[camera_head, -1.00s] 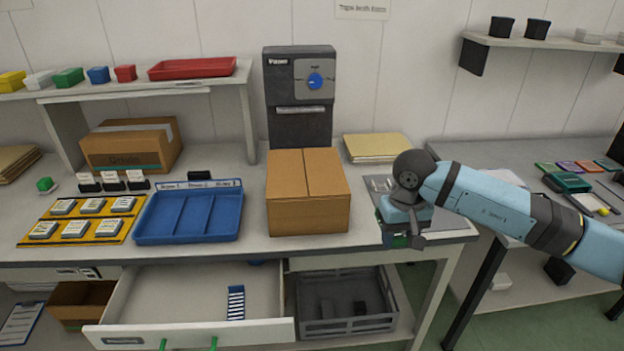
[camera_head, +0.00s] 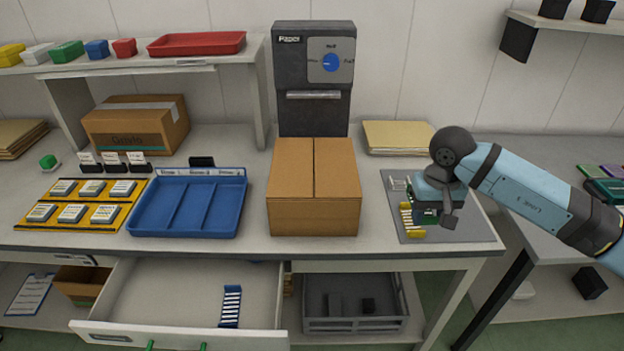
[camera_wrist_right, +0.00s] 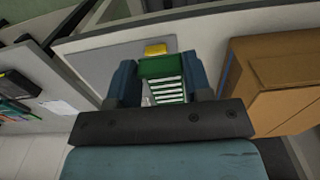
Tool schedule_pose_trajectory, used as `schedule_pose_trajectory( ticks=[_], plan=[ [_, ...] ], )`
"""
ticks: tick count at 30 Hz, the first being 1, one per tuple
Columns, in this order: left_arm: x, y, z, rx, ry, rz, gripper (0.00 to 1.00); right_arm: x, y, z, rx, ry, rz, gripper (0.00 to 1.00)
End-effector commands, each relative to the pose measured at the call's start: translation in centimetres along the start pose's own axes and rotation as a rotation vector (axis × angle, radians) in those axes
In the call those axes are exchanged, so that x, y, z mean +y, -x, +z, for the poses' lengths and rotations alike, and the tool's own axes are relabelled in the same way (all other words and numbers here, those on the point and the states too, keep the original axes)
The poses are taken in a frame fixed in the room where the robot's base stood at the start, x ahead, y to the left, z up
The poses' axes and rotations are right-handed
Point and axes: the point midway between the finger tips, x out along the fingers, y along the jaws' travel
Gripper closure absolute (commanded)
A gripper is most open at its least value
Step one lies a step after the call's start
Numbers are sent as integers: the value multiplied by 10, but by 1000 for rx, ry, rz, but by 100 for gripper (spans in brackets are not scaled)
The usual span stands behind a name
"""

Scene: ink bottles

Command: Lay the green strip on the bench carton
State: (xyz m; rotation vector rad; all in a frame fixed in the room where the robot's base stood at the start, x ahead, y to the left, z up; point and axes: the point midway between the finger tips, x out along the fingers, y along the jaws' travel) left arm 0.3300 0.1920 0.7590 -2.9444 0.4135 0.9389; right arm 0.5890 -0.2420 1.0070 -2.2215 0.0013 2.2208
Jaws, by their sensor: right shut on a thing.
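My right gripper (camera_head: 436,205) is over the grey mat at the right end of the bench. It is shut on the green strip (camera_wrist_right: 163,68), whose solid green end and pale-barred part show between the fingers in the wrist view. In the head view the gripper mostly hides the green strip (camera_head: 426,217). The bench carton (camera_head: 314,190) is a closed brown box in the middle of the bench, left of the gripper and apart from it. It also shows at the right of the wrist view (camera_wrist_right: 275,75). My left gripper is out of view.
A yellow strip (camera_head: 407,218) lies on the grey mat (camera_head: 470,220) beside the gripper. A blue tray (camera_head: 187,206) stands left of the carton, and a dark machine (camera_head: 313,80) behind it. An open drawer (camera_head: 180,300) below holds a blue strip (camera_head: 231,306). The carton's top is clear.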

Motion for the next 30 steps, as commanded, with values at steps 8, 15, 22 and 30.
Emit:
schedule_pose_trajectory(
  ticks=[8,15,22,30],
  plan=[
    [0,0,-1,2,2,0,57,1,2,-1,3,-1,3,76],
    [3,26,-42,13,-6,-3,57,0,36,29,-4,2,2,76],
    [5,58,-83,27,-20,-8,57,0,77,70,-5,3,2,76],
    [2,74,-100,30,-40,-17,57,0,99,99,-2,0,1,76]
  ],
)
